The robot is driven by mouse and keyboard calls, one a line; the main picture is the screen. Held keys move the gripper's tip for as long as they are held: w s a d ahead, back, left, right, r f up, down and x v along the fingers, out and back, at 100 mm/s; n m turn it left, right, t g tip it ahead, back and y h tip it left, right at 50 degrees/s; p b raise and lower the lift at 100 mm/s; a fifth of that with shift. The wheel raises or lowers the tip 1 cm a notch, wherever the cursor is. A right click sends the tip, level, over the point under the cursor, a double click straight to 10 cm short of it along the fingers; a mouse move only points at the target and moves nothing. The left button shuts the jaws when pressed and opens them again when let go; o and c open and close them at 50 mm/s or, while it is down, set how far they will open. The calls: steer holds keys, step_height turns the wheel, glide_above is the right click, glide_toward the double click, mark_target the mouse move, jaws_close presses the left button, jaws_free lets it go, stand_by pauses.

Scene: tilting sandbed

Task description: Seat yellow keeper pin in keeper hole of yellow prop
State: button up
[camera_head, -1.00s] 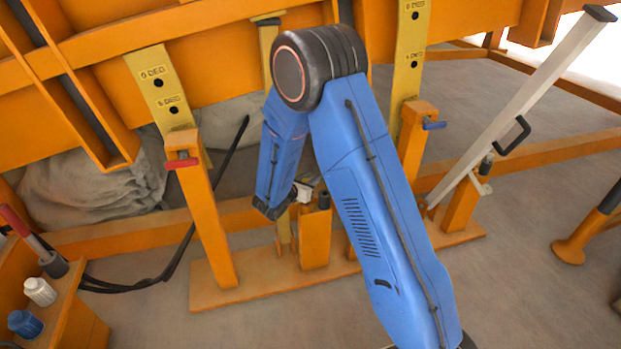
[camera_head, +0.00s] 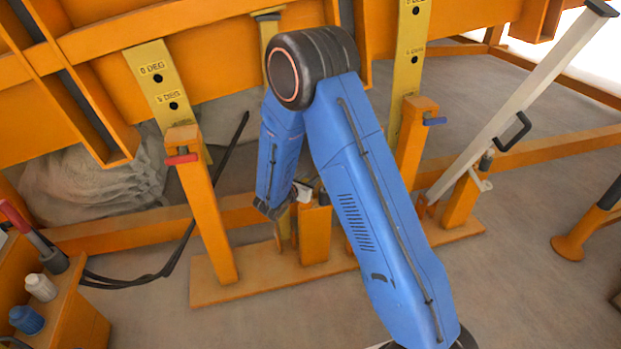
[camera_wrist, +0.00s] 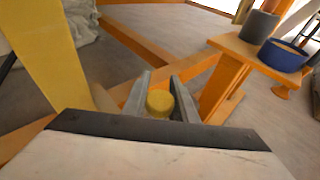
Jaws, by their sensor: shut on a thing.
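In the wrist view my gripper (camera_wrist: 162,98) has its two grey fingers close around the yellow keeper pin (camera_wrist: 159,101), whose round end shows between them. A broad yellow bar (camera_wrist: 45,50), seemingly the yellow prop, stands at the left of the wrist view, apart from the pin. No keeper hole shows on it there. In the head view a yellow upright (camera_head: 268,28) with a dark top stands behind my blue arm, which hides its middle. My gripper and the pin cannot be made out clearly in the head view.
Orange posts with a red-handled pin (camera_head: 181,159) and a blue-handled pin (camera_head: 434,121) flank my arm, before hole-marked yellow plates (camera_head: 160,85). A pale strut (camera_head: 520,95) slants at right. An orange shelf (camera_head: 78,318) holds bottles. A blue cup (camera_wrist: 284,56) shows in the wrist view.

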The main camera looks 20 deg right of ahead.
steer(key=shift+f, duration=0.85)
steer(key=o, duration=1.1)
steer(key=shift+o, duration=0.2)
steer(key=v, duration=1.7)
steer(key=shift+s+a+r, duration=0.1)
steer(key=shift+s+r, duration=0.05)
